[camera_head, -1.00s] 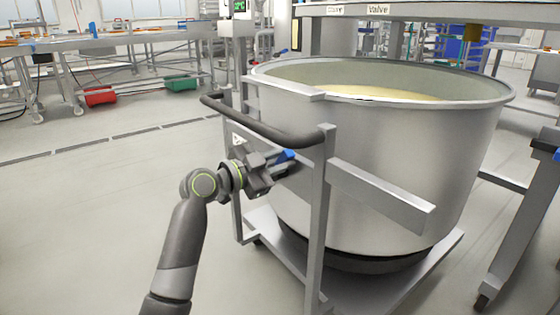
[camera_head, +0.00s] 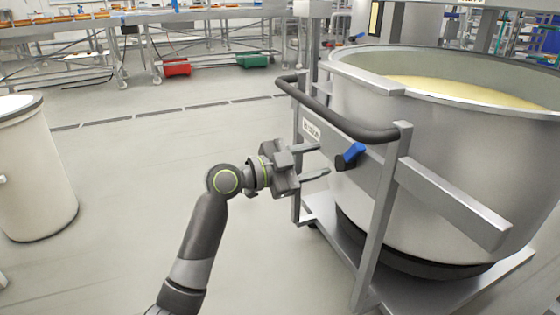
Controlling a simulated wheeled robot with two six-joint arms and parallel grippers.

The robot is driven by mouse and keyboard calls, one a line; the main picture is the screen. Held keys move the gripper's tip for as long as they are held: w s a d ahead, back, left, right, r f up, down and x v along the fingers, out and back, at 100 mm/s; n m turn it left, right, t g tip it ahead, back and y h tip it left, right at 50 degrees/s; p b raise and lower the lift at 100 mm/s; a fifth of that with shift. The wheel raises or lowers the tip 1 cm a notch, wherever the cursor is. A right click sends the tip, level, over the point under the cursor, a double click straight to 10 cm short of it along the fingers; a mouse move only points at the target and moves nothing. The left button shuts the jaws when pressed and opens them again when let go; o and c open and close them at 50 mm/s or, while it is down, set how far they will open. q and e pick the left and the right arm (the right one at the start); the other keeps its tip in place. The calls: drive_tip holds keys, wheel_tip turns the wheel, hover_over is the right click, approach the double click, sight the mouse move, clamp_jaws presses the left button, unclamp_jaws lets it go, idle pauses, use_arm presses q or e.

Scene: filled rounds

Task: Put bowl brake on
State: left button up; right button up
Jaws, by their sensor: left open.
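A large steel bowl (camera_head: 440,170) with pale yellow contents (camera_head: 462,92) stands on a wheeled frame at the right. The frame has a dark push handle (camera_head: 335,117). A blue lever (camera_head: 352,152), which looks like the brake, sits on a dark mount on the frame's crossbar below the handle. My left gripper (camera_head: 324,160) is open and empty, its two fingers pointing right toward the blue lever, a little to its left. I cannot tell whether they touch the frame. My right gripper is not in view.
A white bin (camera_head: 34,170) stands at the left. The floor (camera_head: 130,180) between the bin and my arm is clear.

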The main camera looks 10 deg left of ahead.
use_arm(q)
drive_tip(key=p+v, duration=0.1)
drive_tip(key=v, duration=0.7)
